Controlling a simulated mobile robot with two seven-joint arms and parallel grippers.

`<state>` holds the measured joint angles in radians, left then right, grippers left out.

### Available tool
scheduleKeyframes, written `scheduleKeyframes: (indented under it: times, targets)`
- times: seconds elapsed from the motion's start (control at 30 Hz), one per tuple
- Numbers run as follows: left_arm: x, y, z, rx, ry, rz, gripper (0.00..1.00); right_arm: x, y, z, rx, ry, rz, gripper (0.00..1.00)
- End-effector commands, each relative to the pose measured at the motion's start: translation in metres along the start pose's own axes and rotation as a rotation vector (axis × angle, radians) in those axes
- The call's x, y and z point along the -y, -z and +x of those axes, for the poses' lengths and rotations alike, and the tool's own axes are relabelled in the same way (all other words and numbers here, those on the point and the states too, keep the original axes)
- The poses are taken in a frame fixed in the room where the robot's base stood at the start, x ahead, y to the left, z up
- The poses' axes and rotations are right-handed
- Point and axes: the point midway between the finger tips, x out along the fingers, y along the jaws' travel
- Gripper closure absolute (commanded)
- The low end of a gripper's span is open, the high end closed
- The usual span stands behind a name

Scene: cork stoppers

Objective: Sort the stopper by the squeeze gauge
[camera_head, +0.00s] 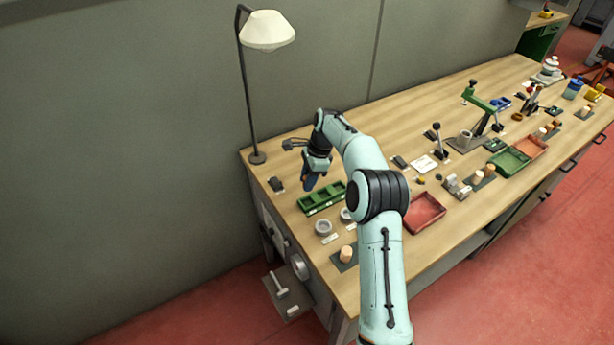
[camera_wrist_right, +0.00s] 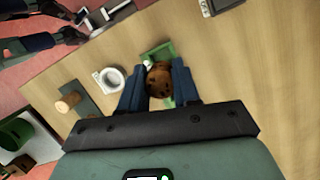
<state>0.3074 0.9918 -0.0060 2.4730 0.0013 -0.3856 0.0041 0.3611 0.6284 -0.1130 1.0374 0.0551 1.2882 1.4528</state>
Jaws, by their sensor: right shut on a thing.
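My right gripper (camera_head: 309,184) hangs over the back left part of the bench, near a green divided tray (camera_head: 321,199). In the right wrist view its blue fingers (camera_wrist_right: 159,88) are shut on a dark brown cork stopper (camera_wrist_right: 159,80). The green tray (camera_wrist_right: 158,53) shows partly behind the stopper in that view. The held stopper is hidden in the head view. Another, lighter stopper (camera_head: 346,253) stands on a dark mat at the near left. I cannot tell which fixture is the squeeze gauge. My left gripper is not in view.
Two grey round cups (camera_head: 323,227) stand in front of the green tray. A red tray (camera_head: 425,213) lies to the right of my arm. A lamp (camera_head: 257,156) stands at the back left corner. Lever fixtures (camera_head: 436,139) and further trays (camera_head: 508,160) crowd the right.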

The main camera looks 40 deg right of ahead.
Motion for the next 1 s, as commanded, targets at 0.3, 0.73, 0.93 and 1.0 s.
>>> scheduleKeyframes:
  times: [0.3,0.73,0.93,1.0]
  targets:
    - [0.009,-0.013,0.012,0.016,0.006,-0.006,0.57,-0.002,0.009,0.030,-0.001,-0.005,-0.002,1.00]
    - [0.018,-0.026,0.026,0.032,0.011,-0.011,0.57,-0.001,0.014,0.054,0.000,-0.001,-0.004,1.00]
    - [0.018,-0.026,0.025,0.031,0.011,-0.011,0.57,0.000,0.014,0.053,0.000,0.000,-0.004,1.00]
    - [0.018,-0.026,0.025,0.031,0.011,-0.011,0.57,0.000,0.014,0.053,0.000,0.000,-0.004,1.00]
